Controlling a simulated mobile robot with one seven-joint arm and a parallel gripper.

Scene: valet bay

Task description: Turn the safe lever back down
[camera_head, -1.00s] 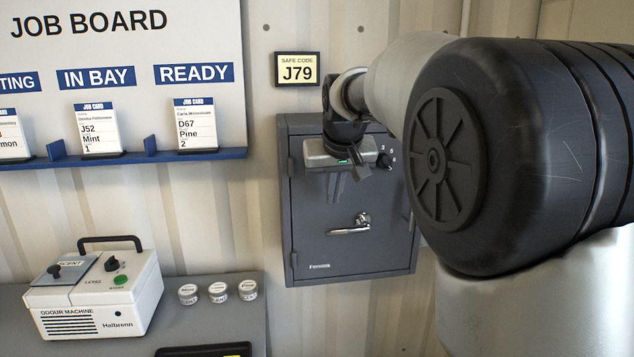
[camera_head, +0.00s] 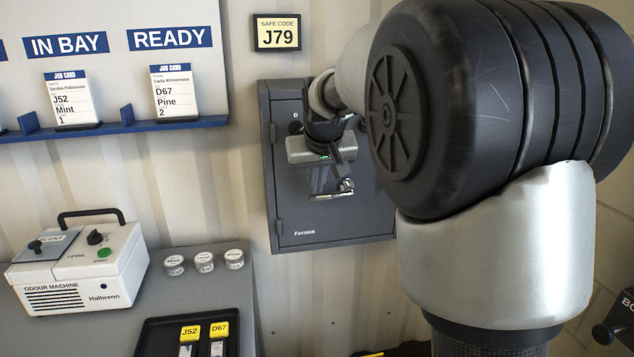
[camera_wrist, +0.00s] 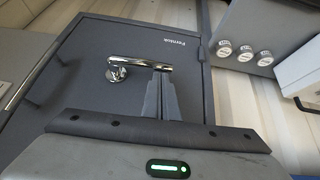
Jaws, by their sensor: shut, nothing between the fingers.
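The grey safe (camera_head: 330,228) hangs on the wall, its door shut. Its chrome lever (camera_head: 345,187) lies about level, the handle reaching left from the pivot in the head view. In the wrist view, where the safe appears upside down, the lever (camera_wrist: 135,60) reaches right from its round pivot. My gripper (camera_head: 338,178) is shut and empty in front of the door. In the wrist view its fingertips (camera_wrist: 161,72) overlap the handle near its free end; I cannot tell whether they touch it. My gripper's body hides part of the safe's upper front.
The safe code sign J79 (camera_head: 277,32) is above the safe. The job board (camera_head: 180,75) is at left. Below it, a counter holds the odour machine (camera_head: 80,268), several small round tins (camera_head: 204,262) and a black tray (camera_head: 150,340) with yellow-tagged items.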

